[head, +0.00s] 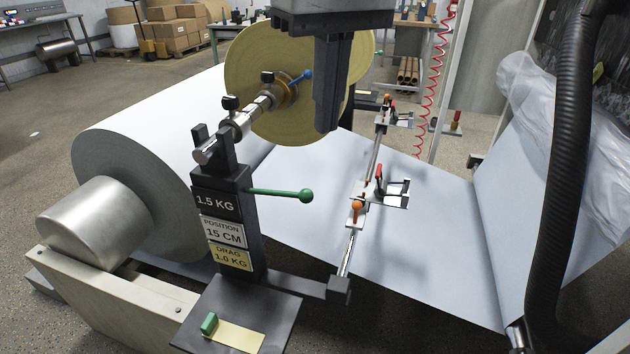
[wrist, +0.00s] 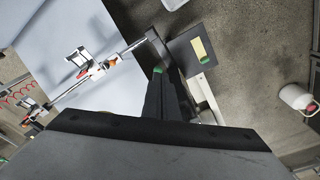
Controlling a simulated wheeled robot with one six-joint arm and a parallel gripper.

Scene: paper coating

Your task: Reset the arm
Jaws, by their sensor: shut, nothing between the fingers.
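My gripper (head: 328,128) hangs pointing down at the top centre of the head view, its dark fingers shut together and empty. It appears in front of the yellow-tan disc (head: 250,75) and above the white paper web (head: 410,215). In the wrist view the dark fingers (wrist: 166,76) appear near the green knob. The black stand (head: 230,230) carries labels 1.5 KG, position 15 CM and drag 1.0 KG. Its green-knobbed lever (head: 305,196) sticks out to the right. A blue-tipped lever (head: 307,75) shows at the disc's hub.
A large white paper roll (head: 130,170) lies at left. A steel rod (head: 347,250) with orange knobs and a red-handled clamp (head: 380,183) crosses above the web. A black hose (head: 570,150) hangs at right. The stand's foot plate (head: 190,325) holds a green switch (head: 209,323).

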